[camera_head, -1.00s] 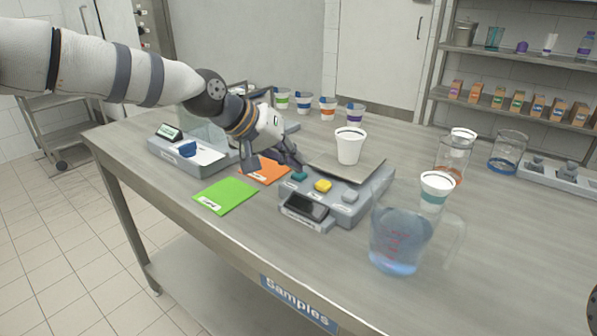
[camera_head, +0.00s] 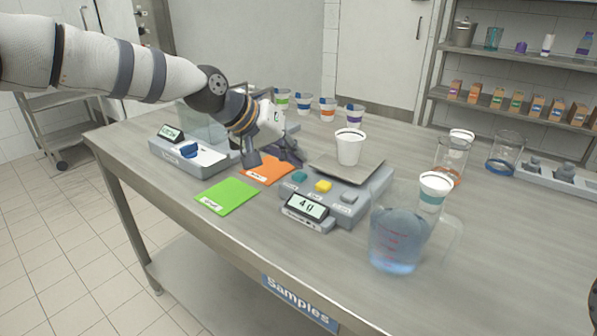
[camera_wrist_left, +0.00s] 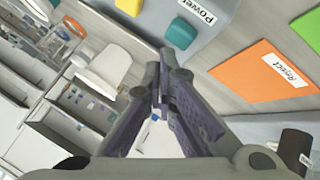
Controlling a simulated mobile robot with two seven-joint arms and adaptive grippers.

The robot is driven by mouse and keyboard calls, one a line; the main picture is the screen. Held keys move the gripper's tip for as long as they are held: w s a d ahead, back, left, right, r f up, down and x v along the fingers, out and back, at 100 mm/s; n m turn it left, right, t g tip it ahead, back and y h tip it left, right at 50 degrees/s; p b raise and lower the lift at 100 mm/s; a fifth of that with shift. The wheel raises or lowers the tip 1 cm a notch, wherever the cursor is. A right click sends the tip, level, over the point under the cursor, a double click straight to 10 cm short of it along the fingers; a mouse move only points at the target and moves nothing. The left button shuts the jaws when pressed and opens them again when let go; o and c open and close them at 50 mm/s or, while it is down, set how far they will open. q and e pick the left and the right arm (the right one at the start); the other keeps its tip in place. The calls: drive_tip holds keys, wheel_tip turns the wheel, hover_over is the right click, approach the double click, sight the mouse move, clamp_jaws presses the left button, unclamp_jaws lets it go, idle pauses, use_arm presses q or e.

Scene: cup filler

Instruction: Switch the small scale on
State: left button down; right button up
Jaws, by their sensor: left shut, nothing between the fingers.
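The small scale (camera_head: 332,205) is a grey unit with a metal plate (camera_head: 360,167), a teal button (camera_head: 299,177), a yellow button (camera_head: 323,186) and a grey button. Its display (camera_head: 306,207) is lit and shows a short reading, possibly 4 g. A white cup (camera_head: 348,147) stands upright on the plate. My left gripper (camera_head: 297,161) is shut and empty, just above and behind the teal button, apart from it. In the left wrist view the closed fingers (camera_wrist_left: 160,65) are beside the teal button (camera_wrist_left: 181,33), which is labelled Power.
A green card (camera_head: 226,196) and an orange card (camera_head: 266,171) lie left of the scale. Another device (camera_head: 190,156) with a lit display stands behind them. A jug of bluish liquid (camera_head: 397,240) is at the front right. Several labelled cups stand at the back.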

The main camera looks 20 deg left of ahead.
sight(296, 172)
use_arm(q)
drive_tip(key=shift+f, duration=0.15)
wheel_tip(296, 172, up, 6)
drive_tip(key=shift+p, duration=0.7)
use_arm(e)
drive_tip(key=shift+w+r+t, duration=0.4)
drive_tip(key=shift+w+r, duration=0.5)
